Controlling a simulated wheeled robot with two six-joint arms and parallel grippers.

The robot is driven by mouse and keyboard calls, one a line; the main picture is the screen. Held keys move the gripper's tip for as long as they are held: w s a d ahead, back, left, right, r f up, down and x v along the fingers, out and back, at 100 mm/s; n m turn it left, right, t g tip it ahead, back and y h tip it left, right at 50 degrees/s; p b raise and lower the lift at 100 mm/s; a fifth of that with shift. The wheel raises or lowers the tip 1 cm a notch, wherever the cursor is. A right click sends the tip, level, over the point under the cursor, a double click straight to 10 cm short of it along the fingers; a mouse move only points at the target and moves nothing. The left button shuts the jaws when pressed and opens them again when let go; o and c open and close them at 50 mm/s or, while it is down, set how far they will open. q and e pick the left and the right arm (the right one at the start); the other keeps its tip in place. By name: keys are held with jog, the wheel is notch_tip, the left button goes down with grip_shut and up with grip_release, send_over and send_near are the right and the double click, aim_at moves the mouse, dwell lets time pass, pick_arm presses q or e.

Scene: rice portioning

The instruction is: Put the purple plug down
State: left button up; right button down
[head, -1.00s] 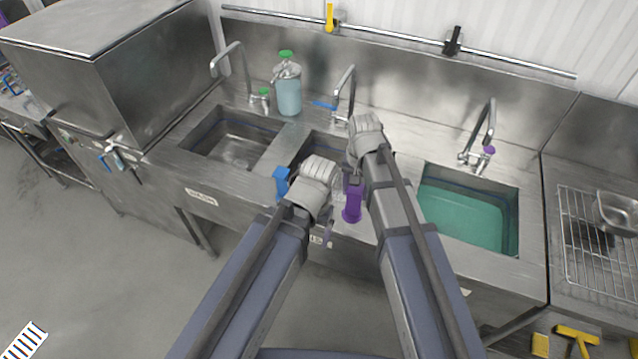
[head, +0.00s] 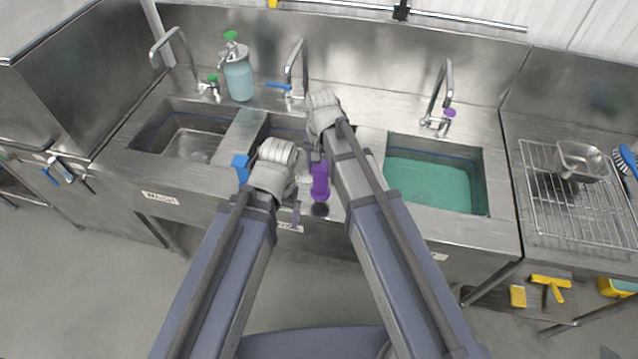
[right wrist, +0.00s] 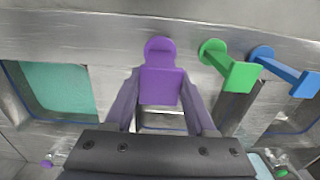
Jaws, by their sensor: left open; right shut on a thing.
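The purple plug (head: 320,180) is between the fingers of my right gripper (head: 318,158), over the front rim of the middle sink. The right wrist view shows the purple plug (right wrist: 160,85) with its block handle between the fingers of the right gripper (right wrist: 160,97) and its round disc beyond. A dark patch lies just below it in the head view; I cannot tell whether the plug touches the rim. My left gripper (head: 298,176) is open, left of the plug, its fingers partly hidden. A blue plug (head: 241,167) is left of my left arm.
A green plug (right wrist: 232,70) and the blue plug (right wrist: 288,72) sit along the rim beside the purple one. The right sink (head: 430,183) holds turquoise liquid. A bottle (head: 238,78) and taps stand behind the sinks. A wire rack (head: 545,205) is at the right.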

aim_at(320, 191)
jog(key=shift+f, duration=0.2)
notch_tip(320, 191, down, 4)
jog(key=b, duration=0.3)
jog(key=shift+r, duration=0.15)
jog(key=shift+b, duration=0.35)
jog(key=shift+f, duration=0.25)
jog(key=shift+c, duration=1.1)
grip_release()
jog(key=shift+r, duration=0.15)
notch_tip(320, 191, up, 12)
jog(key=p, duration=1.2)
jog(key=shift+r, duration=0.2)
jog(key=shift+f, duration=0.15)
